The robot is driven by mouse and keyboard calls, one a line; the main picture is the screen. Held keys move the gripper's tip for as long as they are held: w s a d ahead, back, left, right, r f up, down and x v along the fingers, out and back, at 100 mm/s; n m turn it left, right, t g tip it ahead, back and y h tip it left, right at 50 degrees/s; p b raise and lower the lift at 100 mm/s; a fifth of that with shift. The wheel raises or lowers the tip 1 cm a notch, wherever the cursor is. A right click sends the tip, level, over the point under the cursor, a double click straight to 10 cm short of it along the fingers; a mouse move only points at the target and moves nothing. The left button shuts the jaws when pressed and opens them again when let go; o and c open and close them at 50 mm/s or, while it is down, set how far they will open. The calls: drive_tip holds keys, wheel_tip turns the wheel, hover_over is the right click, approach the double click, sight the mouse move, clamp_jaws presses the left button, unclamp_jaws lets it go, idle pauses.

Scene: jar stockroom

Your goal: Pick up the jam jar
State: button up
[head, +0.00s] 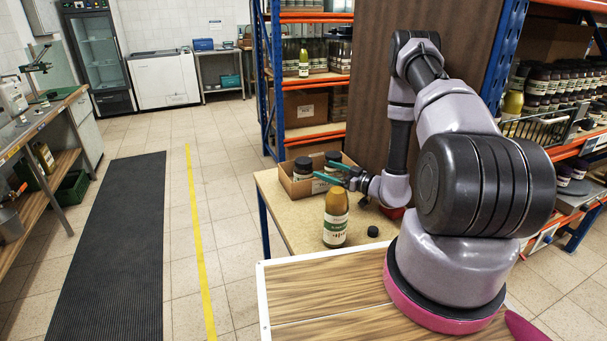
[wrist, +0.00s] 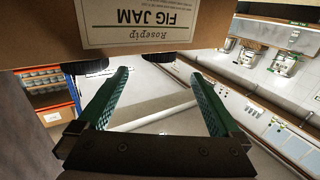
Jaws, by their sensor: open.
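An open cardboard box (head: 302,190) stands on the small table, with dark-lidded jars (head: 303,168) inside. In the wrist view the box (wrist: 40,30) fills the top, its label (wrist: 137,22) reading "FIG JAM", and dark rounded lids (wrist: 158,57) show at its edge. My gripper (head: 328,172) is open and empty, its green fingers at the box's right front side. In the wrist view the gripper (wrist: 160,75) has nothing between its fingers. I cannot tell whether it touches the box.
A shelf rack (head: 277,80) stands behind. The aisle with a black mat (head: 110,250) is clear.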

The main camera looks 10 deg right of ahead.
sight(311, 163)
drive_tip(key=x, duration=0.9)
drive_tip(key=shift+w+r, duration=0.1)
clamp_jaws()
